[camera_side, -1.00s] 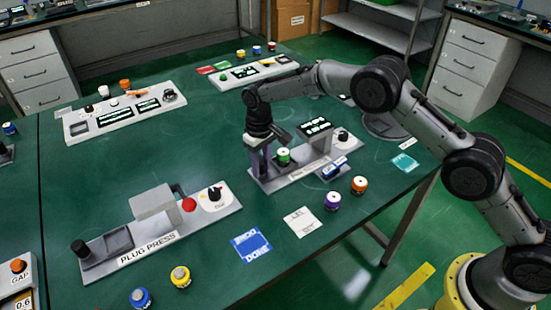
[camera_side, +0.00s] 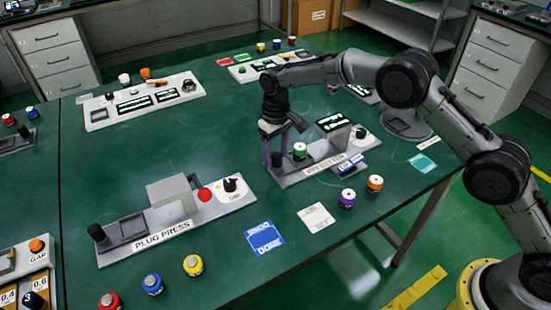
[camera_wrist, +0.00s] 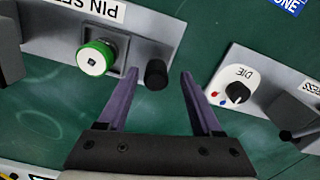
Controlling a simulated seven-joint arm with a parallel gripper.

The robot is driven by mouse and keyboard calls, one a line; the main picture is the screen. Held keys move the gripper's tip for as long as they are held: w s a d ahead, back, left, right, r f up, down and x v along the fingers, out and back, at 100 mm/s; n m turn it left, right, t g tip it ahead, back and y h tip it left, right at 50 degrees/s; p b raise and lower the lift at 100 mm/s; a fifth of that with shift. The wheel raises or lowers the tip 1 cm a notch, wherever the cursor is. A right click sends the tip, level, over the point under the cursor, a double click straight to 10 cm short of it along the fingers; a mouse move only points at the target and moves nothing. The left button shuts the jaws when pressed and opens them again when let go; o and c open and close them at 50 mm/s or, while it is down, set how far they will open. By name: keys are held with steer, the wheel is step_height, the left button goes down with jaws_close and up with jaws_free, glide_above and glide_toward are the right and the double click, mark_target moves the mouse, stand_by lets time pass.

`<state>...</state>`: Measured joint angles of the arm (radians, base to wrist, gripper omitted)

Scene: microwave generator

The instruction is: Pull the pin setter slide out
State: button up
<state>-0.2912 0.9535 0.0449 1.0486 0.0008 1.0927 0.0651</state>
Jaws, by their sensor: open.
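The pin setter (camera_side: 322,164) is a grey block with a labelled front, standing at the right of the green table. A green-and-white cylinder (camera_side: 300,150) sits in its square tray, and it also shows in the wrist view (camera_wrist: 96,58). A black knob (camera_wrist: 157,75) stands at the tray end of the unit. My gripper (camera_side: 276,164) is at that end, pointing down. In the wrist view my gripper (camera_wrist: 160,74) is open, with its purple fingers apart and the knob between their tips. I cannot tell whether either finger touches the knob.
The plug press (camera_side: 170,228) stands to the left, with its dial (camera_wrist: 237,92) near my right finger in the wrist view. Purple (camera_side: 347,198) and orange (camera_side: 375,183) cylinders stand in front of the pin setter. The table between the units is clear.

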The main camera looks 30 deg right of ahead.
step_height(320, 180, up, 12)
steer(key=shift+f, duration=0.15)
stand_by(0.5)
step_height(320, 180, up, 8)
steer(key=d+t, duration=0.1)
steer(key=d, duration=0.1)
steer(key=s+d+r+m+t, duration=0.1)
steer(key=s+d+r+t, duration=0.1)
steer(key=s+d+r, duration=0.45)
steer(key=s+d+r+m+t, duration=0.1)
steer(key=s+d+r, duration=0.2)
steer(key=s+r, duration=0.55)
steer(key=s+d+r+t, duration=0.1)
steer(key=s+d, duration=0.2)
steer(key=s, duration=0.6)
steer(key=s+d+f, duration=0.2)
steer(key=s+f, duration=1.2)
steer(key=s, duration=0.2)
steer(key=shift+s+d+m+t, duration=0.2)
steer(key=shift+d+m+t, duration=0.05)
steer(key=shift+m+t, duration=0.05)
